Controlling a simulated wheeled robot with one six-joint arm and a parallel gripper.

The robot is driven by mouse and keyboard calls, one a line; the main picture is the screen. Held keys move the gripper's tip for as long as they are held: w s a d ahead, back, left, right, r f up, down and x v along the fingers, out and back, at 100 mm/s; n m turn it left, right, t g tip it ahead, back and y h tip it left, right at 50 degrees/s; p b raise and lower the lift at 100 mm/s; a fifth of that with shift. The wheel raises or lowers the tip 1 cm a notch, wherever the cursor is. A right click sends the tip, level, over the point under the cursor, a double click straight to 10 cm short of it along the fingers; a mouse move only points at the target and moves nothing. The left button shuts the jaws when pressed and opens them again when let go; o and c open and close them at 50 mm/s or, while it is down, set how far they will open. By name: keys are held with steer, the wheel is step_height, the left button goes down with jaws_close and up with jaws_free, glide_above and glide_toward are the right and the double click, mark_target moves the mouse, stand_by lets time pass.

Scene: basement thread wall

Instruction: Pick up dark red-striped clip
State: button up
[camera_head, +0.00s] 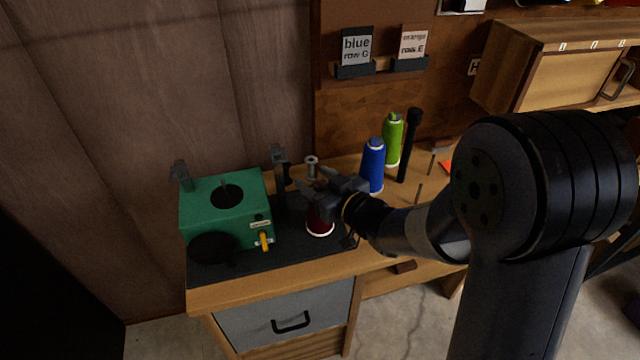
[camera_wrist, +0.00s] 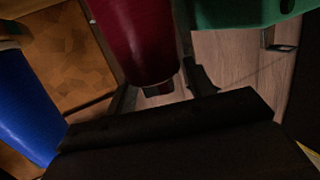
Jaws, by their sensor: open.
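I cannot make out a dark red-striped clip in either view. A dark grey clip-like bracket (camera_head: 279,154) stands behind the green box, and another (camera_head: 181,175) is at the box's left corner; no red stripe shows on either. My gripper (camera_head: 322,184) is open at the dark red thread cone (camera_head: 319,224), which stands on the black mat. The arm hides part of this area. In the wrist view the dark red cone (camera_wrist: 140,38) is large and close, just beyond the dark gripper body. I cannot see anything held.
A green box (camera_head: 222,205) with a yellow lever stands left on the black mat (camera_head: 285,255). Blue (camera_head: 372,166) and green (camera_head: 392,140) thread cones and a black post (camera_head: 409,145) stand right of my gripper. Labels hang on the wall behind.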

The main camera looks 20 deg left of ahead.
steer(key=shift+w+a, duration=0.2)
steer(key=shift+a, duration=0.1)
steer(key=shift+c, duration=0.2)
steer(key=c, duration=1)
step_height(320, 180, up, 10)
steer(key=p, duration=0.2)
